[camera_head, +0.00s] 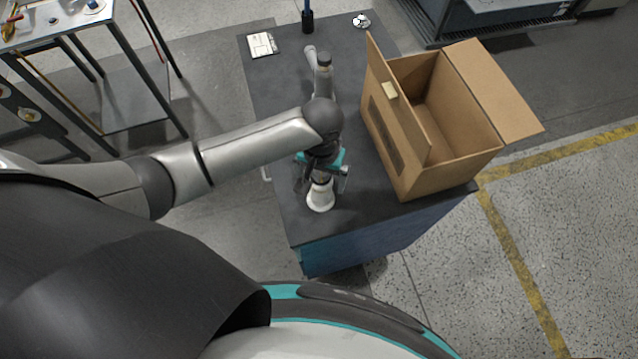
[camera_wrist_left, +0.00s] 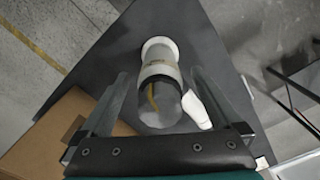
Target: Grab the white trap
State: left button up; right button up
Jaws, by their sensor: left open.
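The white trap (camera_head: 321,198) stands near the front corner of the dark table. It has a pale round base and a greyish body, and in the left wrist view the trap (camera_wrist_left: 160,52) also shows a dark band and a white side piece (camera_wrist_left: 196,108). My left gripper (camera_head: 323,172) is directly above it, pointing down. In the left wrist view the two fingers of the gripper (camera_wrist_left: 162,80) are apart, one on each side of the trap's body. I cannot tell whether they touch it. My right gripper is in neither view.
An open cardboard box (camera_head: 476,160) stands on the right of the dark table (camera_head: 275,95), close to my left gripper. A white card (camera_head: 262,45), a dark holder with a blue rod (camera_head: 308,20) and a small white item (camera_head: 361,20) are at the table's far end.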

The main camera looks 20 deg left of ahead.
pick_arm(q)
jog(key=shift+f, duration=1.15)
grip_shut()
